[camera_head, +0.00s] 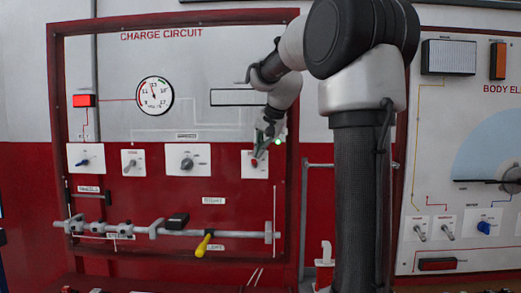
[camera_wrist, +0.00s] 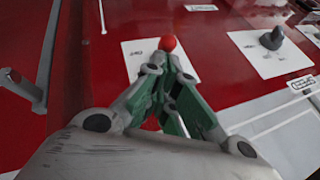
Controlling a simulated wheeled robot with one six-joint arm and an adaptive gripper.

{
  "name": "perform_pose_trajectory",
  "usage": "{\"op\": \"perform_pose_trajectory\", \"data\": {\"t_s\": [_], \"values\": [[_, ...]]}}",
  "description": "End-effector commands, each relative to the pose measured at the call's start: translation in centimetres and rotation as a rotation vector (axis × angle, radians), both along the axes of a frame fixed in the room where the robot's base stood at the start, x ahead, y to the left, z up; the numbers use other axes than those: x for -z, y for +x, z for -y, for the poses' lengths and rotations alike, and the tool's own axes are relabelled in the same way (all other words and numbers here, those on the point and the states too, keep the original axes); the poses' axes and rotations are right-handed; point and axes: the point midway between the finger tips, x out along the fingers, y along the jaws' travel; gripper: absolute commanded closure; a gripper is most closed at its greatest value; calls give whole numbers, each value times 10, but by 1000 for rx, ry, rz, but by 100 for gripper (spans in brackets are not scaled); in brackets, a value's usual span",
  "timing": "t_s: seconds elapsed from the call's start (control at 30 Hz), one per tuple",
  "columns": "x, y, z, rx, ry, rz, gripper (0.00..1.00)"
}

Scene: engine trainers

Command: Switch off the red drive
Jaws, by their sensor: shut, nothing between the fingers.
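A small red knob (camera_head: 254,162) sits on a white plate (camera_head: 254,172) at the lower right of the charge circuit panel. My gripper (camera_head: 260,152) is shut, with its tips right at this knob. In the wrist view the round red knob (camera_wrist: 168,43) shows just beyond the tips of my gripper (camera_wrist: 165,60), with nothing between the fingers. Whether the tips touch the knob I cannot tell. A small green light (camera_head: 277,141) glows beside my gripper in the head view. My wrist and fingers hide part of the plate.
The charge circuit panel has a round gauge (camera_head: 154,96), a red lamp (camera_head: 84,101) and grey knobs such as this one (camera_head: 187,163). Below runs a grey rail (camera_head: 140,230) with a yellow-handled lever (camera_head: 203,244). A second panel (camera_head: 425,180) stands right of my arm.

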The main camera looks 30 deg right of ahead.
Motion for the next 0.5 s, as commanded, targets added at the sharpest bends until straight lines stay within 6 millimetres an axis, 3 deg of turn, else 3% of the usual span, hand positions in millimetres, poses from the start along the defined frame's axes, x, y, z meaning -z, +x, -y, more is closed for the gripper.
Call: {"op": "perform_pose_trajectory", "data": {"t_s": [0.5], "values": [[3,-5,-3,0,-47,70,100]]}}
